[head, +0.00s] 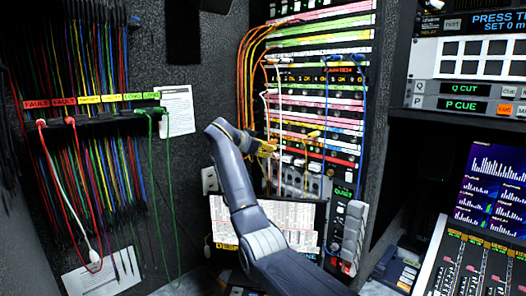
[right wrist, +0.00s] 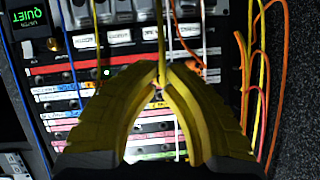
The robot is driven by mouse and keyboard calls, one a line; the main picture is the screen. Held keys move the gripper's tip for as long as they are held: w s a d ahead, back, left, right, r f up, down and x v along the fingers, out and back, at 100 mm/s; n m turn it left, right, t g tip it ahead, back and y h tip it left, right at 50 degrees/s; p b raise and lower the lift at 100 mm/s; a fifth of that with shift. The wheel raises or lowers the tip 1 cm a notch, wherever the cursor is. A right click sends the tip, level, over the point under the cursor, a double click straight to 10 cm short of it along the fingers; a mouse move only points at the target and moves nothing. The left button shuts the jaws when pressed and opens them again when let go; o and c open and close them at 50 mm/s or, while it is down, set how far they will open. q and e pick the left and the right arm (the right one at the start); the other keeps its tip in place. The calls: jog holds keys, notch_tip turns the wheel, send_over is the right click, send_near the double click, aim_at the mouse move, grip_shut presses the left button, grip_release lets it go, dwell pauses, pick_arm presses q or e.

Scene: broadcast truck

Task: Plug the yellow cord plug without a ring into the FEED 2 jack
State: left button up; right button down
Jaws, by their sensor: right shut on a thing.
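In the head view my right gripper (head: 266,149) is in front of the left part of the patch bay (head: 318,112). In the right wrist view its two yellow fingers (right wrist: 162,84) meet at the tips, shut on a thin yellow cord (right wrist: 162,30) that runs up out of the picture. The plug is mostly hidden between the fingers, and I cannot tell whether it has a ring. A small yellow piece (head: 313,134) shows farther right on the patch bay. The jack labels are too small to read, so I cannot pick out FEED 2. My left gripper is not in view.
Orange cords (head: 246,75) hang down the bay's left side, and blue cords (head: 361,100) down its right. White cords (right wrist: 205,35) hang close to the fingers. A cord rack (head: 90,115) stands at the left. A monitor (head: 230,212) is below the bay.

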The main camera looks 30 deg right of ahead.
jog(key=shift+w+d, duration=0.25)
jog(key=shift+d, duration=0.75)
jog(key=shift+w+d, duration=0.25)
jog(key=shift+d, duration=0.75)
jog(key=shift+w+d, duration=0.3)
jog(key=shift+d, duration=0.75)
jog(key=shift+w+d, duration=0.25)
jog(key=shift+d, duration=0.75)
dwell(0.7)
jog(key=c, duration=1.5)
grip_release()
jog(key=shift+a, duration=0.1)
jog(key=v, duration=1.1)
jog(key=shift+a+r, duration=0.2)
jog(key=shift+a, duration=0.15)
jog(key=shift+s, duration=0.1)
